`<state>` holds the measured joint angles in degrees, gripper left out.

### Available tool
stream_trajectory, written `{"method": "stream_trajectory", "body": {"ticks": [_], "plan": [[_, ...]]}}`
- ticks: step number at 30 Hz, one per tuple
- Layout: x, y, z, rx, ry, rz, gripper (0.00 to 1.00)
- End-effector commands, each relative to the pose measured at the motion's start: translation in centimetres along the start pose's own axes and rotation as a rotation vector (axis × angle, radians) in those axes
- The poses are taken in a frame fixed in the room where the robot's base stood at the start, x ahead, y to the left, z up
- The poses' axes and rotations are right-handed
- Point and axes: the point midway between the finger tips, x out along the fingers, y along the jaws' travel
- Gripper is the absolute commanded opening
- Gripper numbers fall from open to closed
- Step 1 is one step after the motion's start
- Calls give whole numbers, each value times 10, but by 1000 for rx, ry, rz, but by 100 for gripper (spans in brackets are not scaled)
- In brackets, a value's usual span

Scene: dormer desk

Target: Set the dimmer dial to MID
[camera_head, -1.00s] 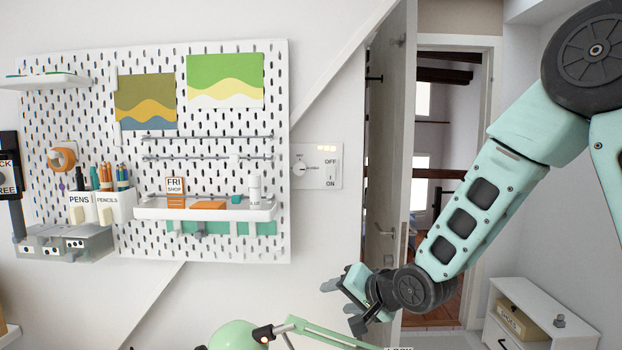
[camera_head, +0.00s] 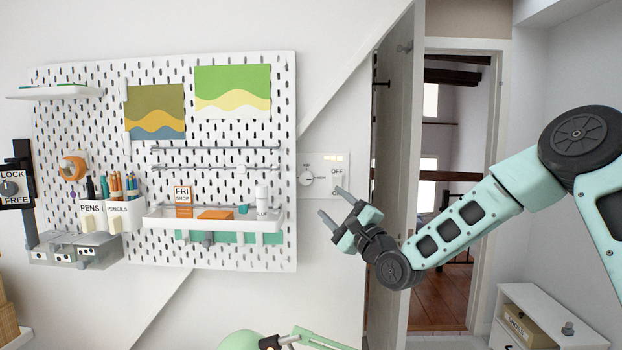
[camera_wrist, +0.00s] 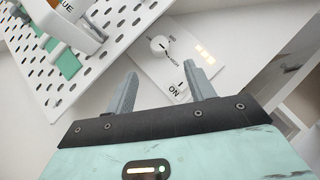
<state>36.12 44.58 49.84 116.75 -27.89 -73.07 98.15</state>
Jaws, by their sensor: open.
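The dimmer dial (camera_head: 306,178) is a round pale knob on a white wall plate (camera_head: 322,158), to the right of the pegboard. The plate also has an OFF label and small lit marks. In the wrist view the dial (camera_wrist: 159,45) sits beyond my fingertips, with a dark mark pointing toward the lower right.
The pegboard (camera_head: 215,110) with a shelf tray (camera_head: 190,224) stands left of the plate. An open door (camera_head: 397,130) is close to the right of it. A green lamp (camera_head: 245,341) is below. The wall under the plate is clear.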

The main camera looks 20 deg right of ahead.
Motion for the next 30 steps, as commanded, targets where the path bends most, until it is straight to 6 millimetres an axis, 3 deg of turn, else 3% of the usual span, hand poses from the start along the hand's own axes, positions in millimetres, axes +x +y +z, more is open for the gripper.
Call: {"method": "stream_trajectory", "body": {"ticks": [9,15,29,30], "plan": [[67,-2,2,0,0,1,54],[94,-2,1,0,0,0,54],[104,1,-1,-1,1,2,54],[104,1,0,-1,1,2,43]]}}
